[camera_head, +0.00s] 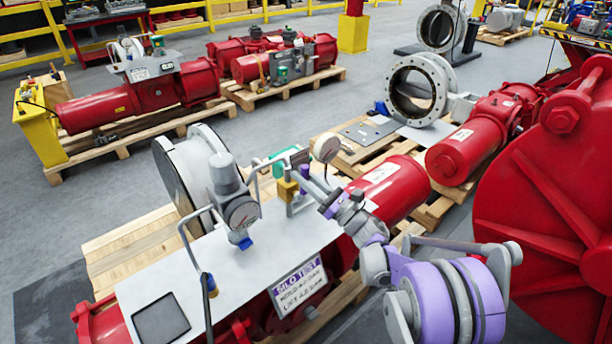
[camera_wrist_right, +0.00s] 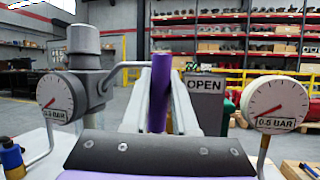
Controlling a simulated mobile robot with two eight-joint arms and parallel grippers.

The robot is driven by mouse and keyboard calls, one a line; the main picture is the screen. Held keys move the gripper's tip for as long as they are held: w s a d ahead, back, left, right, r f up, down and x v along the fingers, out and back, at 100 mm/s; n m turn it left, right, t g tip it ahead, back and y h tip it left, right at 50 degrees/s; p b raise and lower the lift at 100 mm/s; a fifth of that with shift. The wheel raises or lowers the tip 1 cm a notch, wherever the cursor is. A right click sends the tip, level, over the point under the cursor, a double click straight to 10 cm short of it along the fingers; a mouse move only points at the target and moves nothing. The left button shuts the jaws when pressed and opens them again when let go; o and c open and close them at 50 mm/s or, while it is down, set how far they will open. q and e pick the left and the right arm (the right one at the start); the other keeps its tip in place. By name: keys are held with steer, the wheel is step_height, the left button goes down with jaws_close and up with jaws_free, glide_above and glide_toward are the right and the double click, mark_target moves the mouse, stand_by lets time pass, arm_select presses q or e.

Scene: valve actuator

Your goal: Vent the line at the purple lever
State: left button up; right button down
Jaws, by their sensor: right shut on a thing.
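The purple lever (camera_wrist_right: 160,92) stands upright between the two grey fingers of my right gripper (camera_wrist_right: 159,100) in the right wrist view. My right gripper is shut on it. In the head view my right gripper (camera_head: 305,186) reaches in from the right to the small valve fittings, and the purple lever (camera_head: 304,171) shows only in part. Behind the fingers a plate reads OPEN (camera_wrist_right: 205,83). A left gauge (camera_wrist_right: 55,98) and a right gauge (camera_wrist_right: 275,103) are each labelled 0.5 BAR, with red needles toward lower left. My left gripper is out of view.
A grey bent pipe (camera_head: 190,232) and the left gauge (camera_head: 241,213) stand on the white plate (camera_head: 245,255) left of the gripper. The right gauge (camera_head: 327,148) is close behind it. A large red housing (camera_head: 545,205) fills the right.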

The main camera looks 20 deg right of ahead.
stand_by(0.3)
steer(key=c, duration=0.7)
jaws_free()
steer(key=v, duration=1.1)
steer(key=shift+a+b, duration=0.1)
steer(key=shift+b, duration=0.3)
